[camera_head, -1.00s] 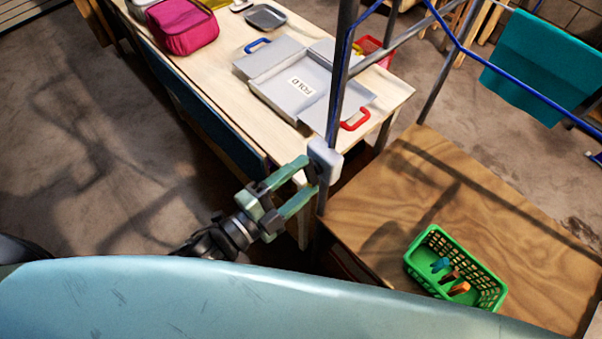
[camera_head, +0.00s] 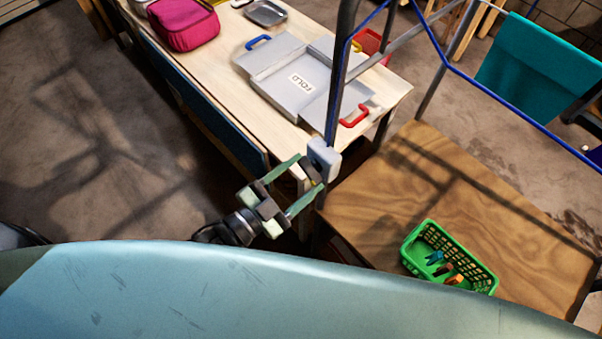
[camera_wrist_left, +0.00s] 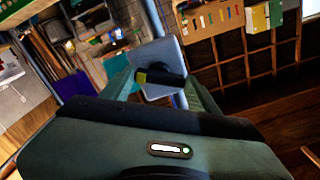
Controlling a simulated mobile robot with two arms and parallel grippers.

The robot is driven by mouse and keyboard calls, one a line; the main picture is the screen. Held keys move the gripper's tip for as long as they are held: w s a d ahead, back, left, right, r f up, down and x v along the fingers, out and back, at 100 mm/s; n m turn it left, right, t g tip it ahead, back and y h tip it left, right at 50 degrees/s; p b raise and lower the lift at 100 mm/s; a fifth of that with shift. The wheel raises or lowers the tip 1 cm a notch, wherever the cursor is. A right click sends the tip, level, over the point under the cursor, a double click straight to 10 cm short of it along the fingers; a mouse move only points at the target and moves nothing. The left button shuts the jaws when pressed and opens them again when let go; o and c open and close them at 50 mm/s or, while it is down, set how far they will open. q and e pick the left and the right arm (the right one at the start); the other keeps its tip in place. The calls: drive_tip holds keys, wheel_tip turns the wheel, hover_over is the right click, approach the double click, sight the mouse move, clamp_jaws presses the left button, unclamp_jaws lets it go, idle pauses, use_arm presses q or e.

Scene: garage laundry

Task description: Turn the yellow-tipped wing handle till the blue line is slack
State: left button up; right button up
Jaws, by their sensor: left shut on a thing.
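The wing handle (camera_wrist_left: 160,78) is a dark bar with a yellow tip on the face of a pale grey box (camera_head: 323,158), which also shows in the left wrist view (camera_wrist_left: 161,52). The box is fixed to a metal post. My left gripper (camera_head: 309,174) reaches the box and is shut on the wing handle, one finger on each side of it. In the head view the handle is hidden by the fingers. The blue line (camera_head: 520,116) runs from the post's upper part and slopes down to the right in front of a teal cloth. My right gripper is out of view.
A wooden board (camera_head: 430,185) right of the post carries a green basket (camera_head: 449,258) with several small coloured things. A pale table (camera_head: 230,65) behind holds a grey folding board (camera_head: 290,100) and a pink bag (camera_head: 183,24). The teal cloth (camera_head: 530,68) hangs at right.

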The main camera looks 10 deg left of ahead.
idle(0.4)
use_arm(q)
drive_tip(key=o, duration=1.4)
drive_tip(key=shift+c, duration=0.2)
drive_tip(key=b+v, duration=0.3)
drive_tip(key=v, duration=0.4)
drive_tip(key=shift+s+a, duration=0.25)
drive_tip(key=shift+s, duration=0.05)
